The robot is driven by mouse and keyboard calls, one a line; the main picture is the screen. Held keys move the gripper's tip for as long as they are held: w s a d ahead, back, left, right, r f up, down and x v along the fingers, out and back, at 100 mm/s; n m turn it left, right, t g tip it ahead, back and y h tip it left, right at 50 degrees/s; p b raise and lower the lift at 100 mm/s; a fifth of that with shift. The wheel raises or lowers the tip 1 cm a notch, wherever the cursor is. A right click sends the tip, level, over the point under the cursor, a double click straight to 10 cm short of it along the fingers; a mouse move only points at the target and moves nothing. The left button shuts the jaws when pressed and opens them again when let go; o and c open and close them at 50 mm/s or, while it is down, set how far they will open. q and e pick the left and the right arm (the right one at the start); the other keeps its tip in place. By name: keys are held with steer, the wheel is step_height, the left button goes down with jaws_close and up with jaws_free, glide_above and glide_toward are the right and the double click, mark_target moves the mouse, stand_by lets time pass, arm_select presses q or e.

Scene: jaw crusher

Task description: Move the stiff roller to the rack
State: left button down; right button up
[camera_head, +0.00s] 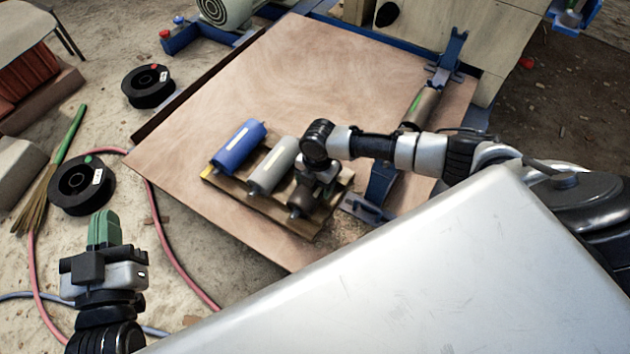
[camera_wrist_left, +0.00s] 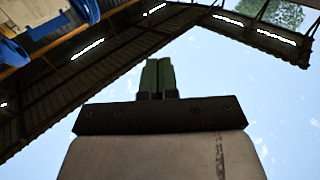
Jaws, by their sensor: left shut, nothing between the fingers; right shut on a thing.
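A low wooden rack (camera_head: 222,190) lies on the tabletop, holding a blue roller (camera_head: 239,147) and a pale grey roller (camera_head: 272,167) side by side. A dark brown roller (camera_head: 303,201) lies at the rack's right end, partly hidden. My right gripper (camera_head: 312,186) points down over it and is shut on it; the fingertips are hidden. I cannot tell if this roller touches the rack. Another roller (camera_head: 420,107) with a green stripe lies between blue stands. My left gripper (camera_head: 104,228) is shut and empty, pointing up; its green fingers meet in the left wrist view (camera_wrist_left: 157,78).
The wooden tabletop (camera_head: 290,75) is clear behind the rack. A blue stand (camera_head: 379,190) is right of the rack. Black spools (camera_head: 148,86), a broom (camera_head: 57,165) and a red hose (camera_head: 163,236) lie on the floor at left. A silver surface fills the lower right.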

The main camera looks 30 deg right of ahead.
arm_select(q)
steer(key=shift+r, duration=0.1)
arm_select(e)
steer(key=o, duration=1.5)
steer(key=shift+o, duration=0.9)
arm_select(q)
steer(key=shift+r, duration=0.1)
arm_select(e)
steer(key=shift+f, duration=0.1)
